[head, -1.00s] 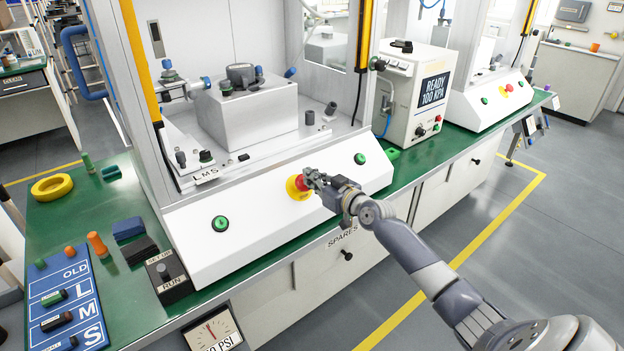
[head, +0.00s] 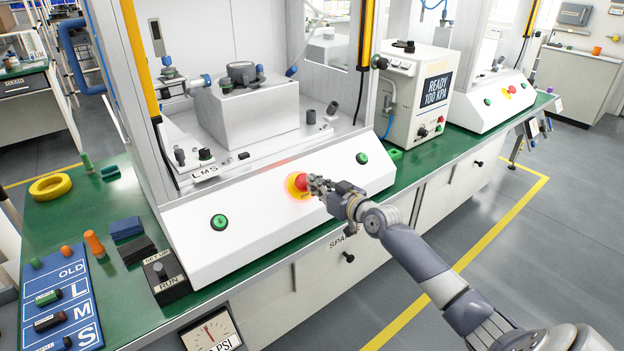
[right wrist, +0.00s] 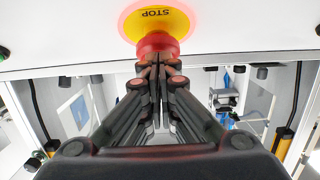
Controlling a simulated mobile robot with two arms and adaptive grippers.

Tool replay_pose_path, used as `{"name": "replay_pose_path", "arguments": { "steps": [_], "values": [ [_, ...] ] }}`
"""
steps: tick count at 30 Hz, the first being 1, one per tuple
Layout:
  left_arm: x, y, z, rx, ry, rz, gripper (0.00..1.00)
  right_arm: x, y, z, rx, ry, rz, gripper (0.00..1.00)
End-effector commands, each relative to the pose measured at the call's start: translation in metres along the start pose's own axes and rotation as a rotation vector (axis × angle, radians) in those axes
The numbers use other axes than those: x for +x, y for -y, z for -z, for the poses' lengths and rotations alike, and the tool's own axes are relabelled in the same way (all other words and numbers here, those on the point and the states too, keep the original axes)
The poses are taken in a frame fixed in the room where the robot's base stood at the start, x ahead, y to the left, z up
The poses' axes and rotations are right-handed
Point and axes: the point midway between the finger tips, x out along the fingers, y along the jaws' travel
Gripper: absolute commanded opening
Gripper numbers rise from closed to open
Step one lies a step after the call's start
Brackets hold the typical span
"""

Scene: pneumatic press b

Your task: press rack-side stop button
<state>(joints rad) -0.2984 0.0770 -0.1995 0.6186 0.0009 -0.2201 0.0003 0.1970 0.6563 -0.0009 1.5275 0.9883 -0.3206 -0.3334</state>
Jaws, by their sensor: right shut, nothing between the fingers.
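The red stop button (head: 300,182) with its yellow collar sits in the middle of the white sloped panel (head: 250,225) at the front of the near press. A red glow now surrounds it. My right gripper (head: 315,185) is shut and empty, its fingertips at the button's right side. In the right wrist view the shut fingertips (right wrist: 158,58) meet the red button (right wrist: 157,42), and the yellow collar (right wrist: 156,15) reads STOP. They look to be in contact with the button's face. My left gripper is not in view.
Green buttons (head: 219,222) and (head: 362,158) flank the stop button on the panel. A second press at the right has its own stop button (head: 511,89). A READY 100 KPA box (head: 415,95) stands between them. The floor in front is clear.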

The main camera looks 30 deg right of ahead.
Motion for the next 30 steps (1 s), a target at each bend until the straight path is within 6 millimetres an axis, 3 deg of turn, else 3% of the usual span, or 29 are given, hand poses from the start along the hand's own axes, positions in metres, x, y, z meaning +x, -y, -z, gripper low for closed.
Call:
{"name": "replay_pose_path", "arguments": {
  "steps": [1, 12, 30],
  "values": [
    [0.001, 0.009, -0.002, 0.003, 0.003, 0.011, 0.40, -0.008, 0.000, 0.000, -0.005, -0.003, -0.001, 0.00],
    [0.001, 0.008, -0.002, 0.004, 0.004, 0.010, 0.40, -0.052, -0.001, 0.007, -0.005, -0.018, -0.004, 0.00],
    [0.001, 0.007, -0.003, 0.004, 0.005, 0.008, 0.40, -0.060, -0.001, 0.010, -0.004, -0.022, -0.003, 0.00]
  ]
}}
